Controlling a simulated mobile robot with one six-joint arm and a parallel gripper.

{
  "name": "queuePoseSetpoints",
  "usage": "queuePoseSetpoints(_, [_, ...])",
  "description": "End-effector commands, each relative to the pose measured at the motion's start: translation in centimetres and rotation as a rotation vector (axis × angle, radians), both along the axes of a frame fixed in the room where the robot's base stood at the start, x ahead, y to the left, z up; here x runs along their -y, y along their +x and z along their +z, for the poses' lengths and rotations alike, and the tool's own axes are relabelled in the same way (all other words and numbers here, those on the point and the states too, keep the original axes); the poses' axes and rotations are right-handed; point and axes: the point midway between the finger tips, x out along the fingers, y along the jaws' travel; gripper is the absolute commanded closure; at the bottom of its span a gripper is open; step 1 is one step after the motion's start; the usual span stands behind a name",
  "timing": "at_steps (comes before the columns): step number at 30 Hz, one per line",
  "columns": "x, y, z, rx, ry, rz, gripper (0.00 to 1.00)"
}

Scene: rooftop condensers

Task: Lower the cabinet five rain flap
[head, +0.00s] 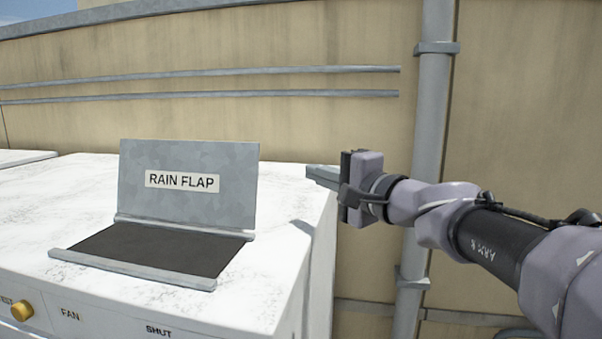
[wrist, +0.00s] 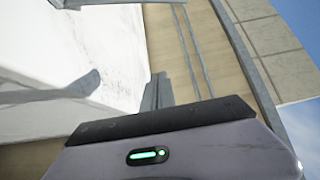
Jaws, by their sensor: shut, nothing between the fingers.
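The rain flap (head: 188,205) is a grey metal plate with a white "RAIN FLAP" label. It stands raised, close to upright, along the back edge of a dark opening (head: 150,249) in the white cabinet top (head: 275,275). My gripper (head: 311,173) is shut and empty, to the right of the flap by the cabinet's right edge, apart from the flap in the head view. In the wrist view the closed fingers (wrist: 157,92) point up the picture toward the white top's edge. The flap's label does not show there. No cabinet number is readable.
The cabinet front has a yellow knob (head: 21,311) and "FAN" and "SHUT" markings. A tan wall (head: 300,130) with two thin rails (head: 230,72) stands behind. A vertical pipe (head: 432,110) is to the right. The top around the flap is clear.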

Motion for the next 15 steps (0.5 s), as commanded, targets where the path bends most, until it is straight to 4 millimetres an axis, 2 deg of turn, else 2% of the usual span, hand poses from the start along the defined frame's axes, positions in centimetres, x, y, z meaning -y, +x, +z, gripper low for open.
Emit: queuePoseSetpoints(15, [-3.6, 0.7, -0.1, 0.0, 0.0, 0.001, 1.0])
